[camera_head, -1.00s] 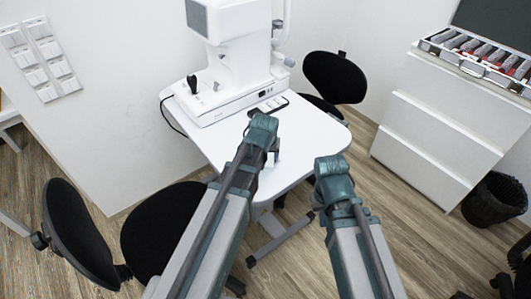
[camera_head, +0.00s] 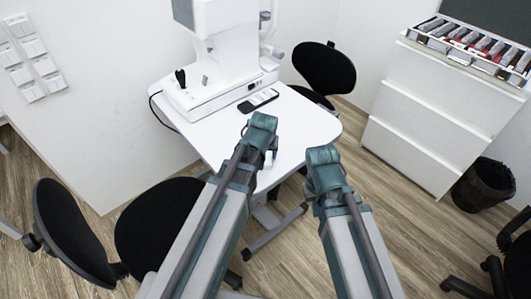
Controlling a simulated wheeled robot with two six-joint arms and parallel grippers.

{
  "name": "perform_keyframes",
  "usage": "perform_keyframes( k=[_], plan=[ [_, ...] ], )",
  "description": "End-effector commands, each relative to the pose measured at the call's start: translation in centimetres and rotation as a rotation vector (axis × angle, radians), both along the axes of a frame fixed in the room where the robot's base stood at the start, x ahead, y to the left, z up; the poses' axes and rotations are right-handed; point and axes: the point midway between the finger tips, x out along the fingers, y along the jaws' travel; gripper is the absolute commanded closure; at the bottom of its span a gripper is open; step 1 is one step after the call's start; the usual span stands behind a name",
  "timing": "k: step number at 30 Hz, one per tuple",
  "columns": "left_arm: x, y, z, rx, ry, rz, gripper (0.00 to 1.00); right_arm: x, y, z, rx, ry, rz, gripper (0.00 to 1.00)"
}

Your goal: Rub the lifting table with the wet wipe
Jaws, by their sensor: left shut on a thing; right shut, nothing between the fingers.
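The lifting table (camera_head: 303,122) has a white top with rounded corners and stands in the middle of the view. My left gripper (camera_head: 272,150) is over the near part of the tabletop, shut on a small white piece, which looks like the wet wipe (camera_head: 268,160). Most of the wipe is hidden behind the gripper, and I cannot tell whether it touches the tabletop. My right gripper (camera_head: 323,158) is shut and empty at the table's near right edge. Its fingertips are hidden behind its own wrist.
A white eye-test machine (camera_head: 224,60) stands on the table's far part, with a dark-and-white handset (camera_head: 258,101) beside it. Black chairs stand at the near left (camera_head: 160,225) and behind the table (camera_head: 324,68). A white drawer cabinet (camera_head: 430,110) and black bin (camera_head: 484,185) are at right.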

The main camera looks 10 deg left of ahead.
Motion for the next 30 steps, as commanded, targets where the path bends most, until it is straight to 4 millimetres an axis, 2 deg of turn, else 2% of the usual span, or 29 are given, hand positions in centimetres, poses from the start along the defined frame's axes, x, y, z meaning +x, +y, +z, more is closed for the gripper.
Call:
perform_keyframes(
  k=[12, 23, 30],
  plan=[
    [2.1, 2.4, -0.2, -0.001, -0.002, 0.003, 0.89, 0.0, 0.0, -0.2, 0.000, 0.000, 0.000, 1.00],
    [2.5, 3.1, -0.2, 0.001, -0.002, 0.001, 0.89, 0.0, 0.0, -0.2, 0.000, 0.000, 0.000, 1.00],
    [3.7, 4.6, 0.0, 0.001, -0.002, 0.003, 0.89, 0.0, 0.0, 0.0, 0.000, 0.000, 0.000, 1.00]
  ],
)
